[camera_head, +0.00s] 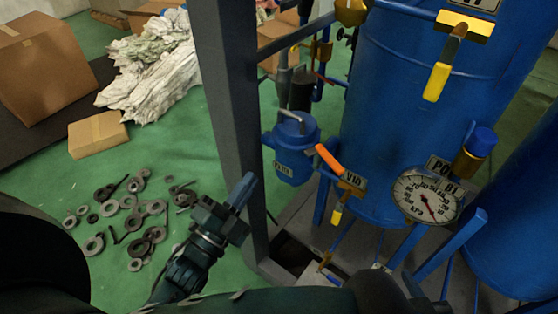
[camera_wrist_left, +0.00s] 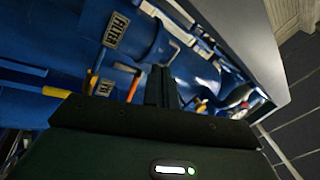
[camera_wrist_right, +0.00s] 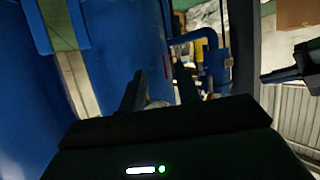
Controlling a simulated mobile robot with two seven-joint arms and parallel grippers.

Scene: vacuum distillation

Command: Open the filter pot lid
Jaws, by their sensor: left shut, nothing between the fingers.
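The blue filter pot (camera_head: 292,160) hangs beside the big blue tank in the head view. Its blue lid (camera_head: 300,128), with a pale curved handle on top, sits on the pot.
A grey post (camera_head: 226,110) stands between the pot and the green floor. An orange-handled valve (camera_head: 328,158) and a pressure gauge (camera_head: 427,196) are right of the pot. The large blue tank (camera_head: 395,110) fills the right. Washers and bolts (camera_head: 128,205) lie on the floor at left.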

